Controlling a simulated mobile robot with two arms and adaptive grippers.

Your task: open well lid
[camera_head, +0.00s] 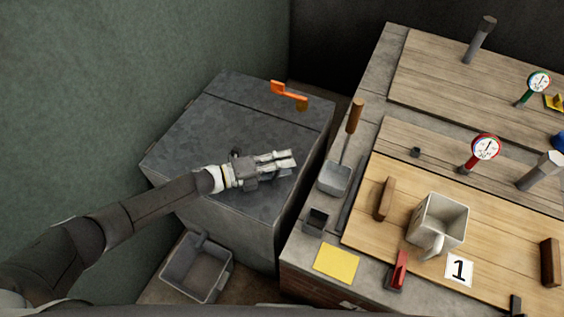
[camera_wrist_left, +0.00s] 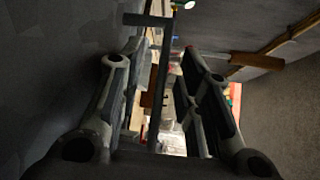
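The well lid (camera_head: 228,112) is the dark grey flat top of a stone-like box at the left of the head view, and it lies shut. My left gripper (camera_head: 288,160) is low over the front right part of this lid, with its fingers pointing right. In the left wrist view its fingers are apart, and a dark grey bar (camera_wrist_left: 161,85), which looks like a lid handle, stands between them. A gap shows on the right of the bar; contact on the left cannot be told. The gripper mostly hides this part in the head view. My right gripper is not in view.
An orange latch-like piece (camera_head: 290,96) sits at the lid's back right. A grey bin (camera_head: 196,268) stands on the floor in front. A workbench right of the box holds a scoop (camera_head: 336,178), a white mug (camera_head: 438,222) and gauges. A green wall (camera_head: 90,90) borders the left.

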